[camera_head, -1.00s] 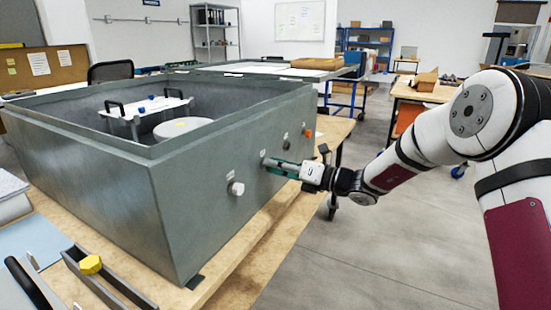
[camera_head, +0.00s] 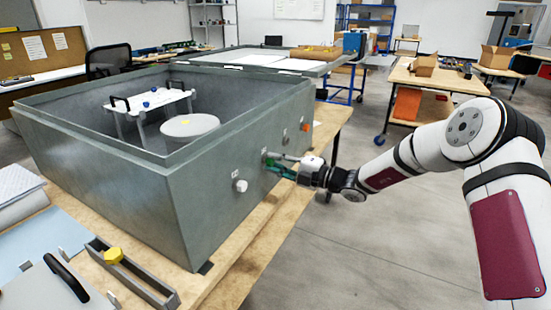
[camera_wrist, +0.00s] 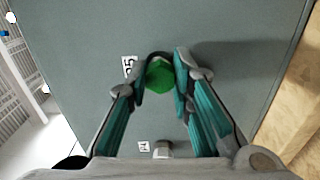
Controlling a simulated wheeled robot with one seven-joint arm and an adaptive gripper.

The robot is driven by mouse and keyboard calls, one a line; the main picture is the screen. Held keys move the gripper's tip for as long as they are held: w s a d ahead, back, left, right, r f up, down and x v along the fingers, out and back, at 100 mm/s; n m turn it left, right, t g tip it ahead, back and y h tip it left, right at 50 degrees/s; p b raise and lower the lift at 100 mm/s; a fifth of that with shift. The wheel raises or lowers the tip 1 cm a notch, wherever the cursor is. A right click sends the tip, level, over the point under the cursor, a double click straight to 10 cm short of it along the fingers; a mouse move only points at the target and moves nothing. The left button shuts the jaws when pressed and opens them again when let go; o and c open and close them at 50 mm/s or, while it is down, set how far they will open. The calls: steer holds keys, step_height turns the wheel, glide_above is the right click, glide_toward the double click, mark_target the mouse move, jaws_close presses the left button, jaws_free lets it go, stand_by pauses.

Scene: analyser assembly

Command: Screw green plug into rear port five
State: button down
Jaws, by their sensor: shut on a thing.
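The green plug (camera_wrist: 160,75) sits between my gripper's fingertips in the wrist view, up against the grey wall of the analyser housing. My gripper (camera_wrist: 161,80) is shut on it. The label beside it, turned sideways, seems to read 5 (camera_wrist: 129,68). The port behind the plug is hidden, so I cannot tell how deep the plug sits.
A pale plug (camera_head: 240,185) sits on the same wall nearer the camera, and an orange plug (camera_head: 308,127) sits farther along. A grey tray (camera_head: 135,273) with a yellow plug (camera_head: 113,255) lies on the wooden table.

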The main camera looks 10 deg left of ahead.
steer(key=m, duration=0.5)
steer(key=shift+s+a+f+m+p, duration=0.1)
steer(key=shift+f+m+p, duration=0.05)
steer(key=shift+m+p, duration=0.2)
steer(key=c, duration=1.5)
jaws_free()
steer(key=shift+c, duration=0.2)
